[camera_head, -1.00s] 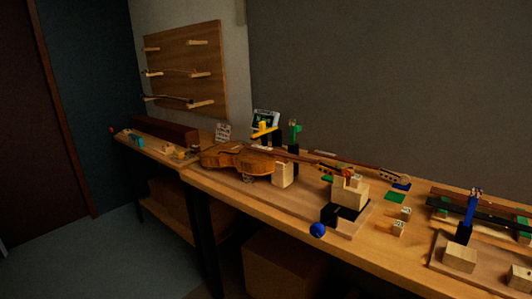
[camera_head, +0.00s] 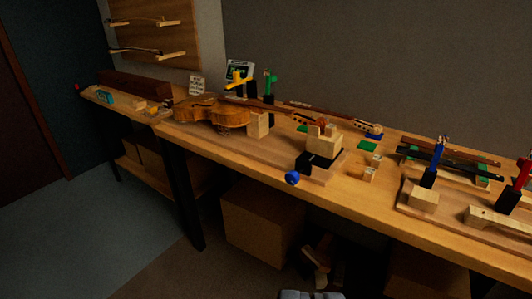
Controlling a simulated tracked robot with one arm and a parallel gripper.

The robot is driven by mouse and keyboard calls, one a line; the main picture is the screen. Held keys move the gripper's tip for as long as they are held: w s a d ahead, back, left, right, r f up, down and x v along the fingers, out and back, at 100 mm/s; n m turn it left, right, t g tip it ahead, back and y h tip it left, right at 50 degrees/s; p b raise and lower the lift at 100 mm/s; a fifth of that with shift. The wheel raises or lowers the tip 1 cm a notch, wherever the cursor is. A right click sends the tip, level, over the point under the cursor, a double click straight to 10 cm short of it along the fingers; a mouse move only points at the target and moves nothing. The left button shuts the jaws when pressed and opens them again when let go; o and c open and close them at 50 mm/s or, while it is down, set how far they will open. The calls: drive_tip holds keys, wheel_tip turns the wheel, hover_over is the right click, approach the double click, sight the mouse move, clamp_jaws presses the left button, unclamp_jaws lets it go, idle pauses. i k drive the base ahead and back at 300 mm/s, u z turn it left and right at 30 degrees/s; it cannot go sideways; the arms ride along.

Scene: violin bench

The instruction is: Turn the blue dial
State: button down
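The blue dial (camera_head: 292,178) is a small round knob at the front edge of the bench. It sits at the front of a black block (camera_head: 305,162), below a pale wooden block. Nothing touches the dial. A grey part at the bottom edge of the view, likely the top of my gripper (camera_head: 312,295), is mostly cut off by the frame. It is below and apart from the dial. Its fingers are hidden, so I cannot tell whether it is open or shut.
A violin (camera_head: 212,112) lies on the bench (camera_head: 345,206), left of the dial. Blue (camera_head: 438,152) and red (camera_head: 522,172) upright handles stand at the right. Small wooden cubes (camera_head: 370,174) lie right of the dial. A cardboard box (camera_head: 262,222) is under the bench. Open floor lies left.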

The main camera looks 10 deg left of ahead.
sight(291, 177)
drive_tip(key=z, duration=0.1)
drive_tip(key=k, duration=0.5)
drive_tip(key=u, duration=0.7)
drive_tip(key=i, duration=1.6)
drive_tip(key=z, duration=0.5)
